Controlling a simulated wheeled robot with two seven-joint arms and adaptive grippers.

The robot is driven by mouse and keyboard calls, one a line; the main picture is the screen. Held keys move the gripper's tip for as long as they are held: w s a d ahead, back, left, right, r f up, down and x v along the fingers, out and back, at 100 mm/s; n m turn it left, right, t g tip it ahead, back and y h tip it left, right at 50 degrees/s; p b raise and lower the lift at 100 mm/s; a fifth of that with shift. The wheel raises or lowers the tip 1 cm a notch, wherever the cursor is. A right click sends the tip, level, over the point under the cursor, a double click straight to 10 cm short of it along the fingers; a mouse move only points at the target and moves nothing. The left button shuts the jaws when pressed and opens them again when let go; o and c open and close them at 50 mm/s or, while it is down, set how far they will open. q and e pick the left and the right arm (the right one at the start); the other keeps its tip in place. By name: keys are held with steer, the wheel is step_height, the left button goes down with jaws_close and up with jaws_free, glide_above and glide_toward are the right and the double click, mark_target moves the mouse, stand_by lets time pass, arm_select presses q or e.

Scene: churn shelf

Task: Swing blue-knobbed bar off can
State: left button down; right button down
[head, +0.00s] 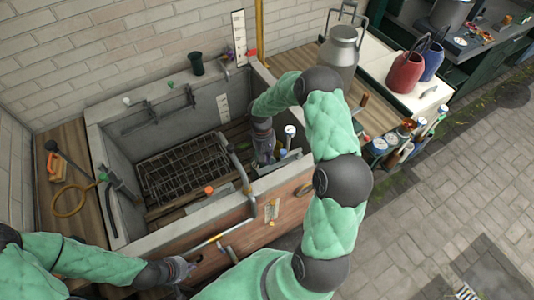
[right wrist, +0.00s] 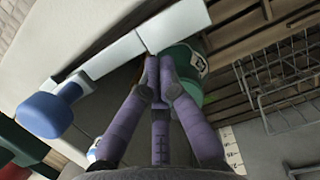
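In the right wrist view a light bar (right wrist: 112,55) with a blue knob (right wrist: 45,115) at its lower left end runs up to the right. Behind the bar and my fingertips is a green can (right wrist: 186,62) with a label; the bar crosses over part of it. My right gripper (right wrist: 157,68) has its fingertips together, close to the bar; I cannot tell whether they touch it. In the head view my right gripper (head: 264,152) reaches down inside the trough, at its right end. My left gripper (head: 182,270) is low left, outside the trough's front wall; its fingers are too small to read.
The concrete trough (head: 100,150) holds a wire rack (head: 185,170). A bent grey pipe (head: 240,172) crosses its front rim. A grey milk can (head: 340,52), a red can (head: 405,72) and a blue can (head: 432,60) stand to the right. Several jars (head: 378,147) sit near the shelf edge.

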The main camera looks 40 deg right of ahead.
steer(key=shift+s+a+n, duration=0.2)
steer(key=shift+s+n, duration=0.2)
steer(key=shift+s, duration=0.05)
steer(key=shift+s+f, duration=0.1)
steer(key=shift+s, duration=0.05)
